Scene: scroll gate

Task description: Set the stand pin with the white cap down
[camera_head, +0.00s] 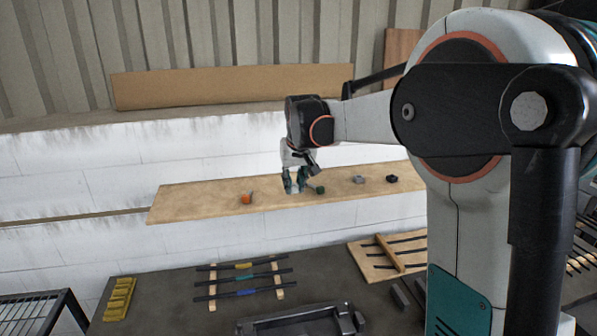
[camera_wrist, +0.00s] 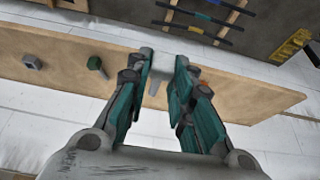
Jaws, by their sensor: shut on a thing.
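My gripper (camera_head: 293,184) is over the wooden shelf board (camera_head: 175,203), between an orange-capped piece (camera_head: 247,198) and a green-capped piece (camera_head: 319,189). In the wrist view, my gripper (camera_wrist: 164,62) is shut on the stand pin with the white cap (camera_wrist: 161,61). The pale cap sits between the fingertips, and a grey tapered shank shows below it. The fingers hide the cap's sides. I cannot tell whether the pin touches the board.
A grey piece (camera_head: 359,179) and a black piece (camera_head: 391,178) stand farther right on the board. Below are a rack with dark bars (camera_head: 240,282), a yellow holder (camera_head: 118,299) and a dark tray (camera_head: 300,323). The board's left end is clear.

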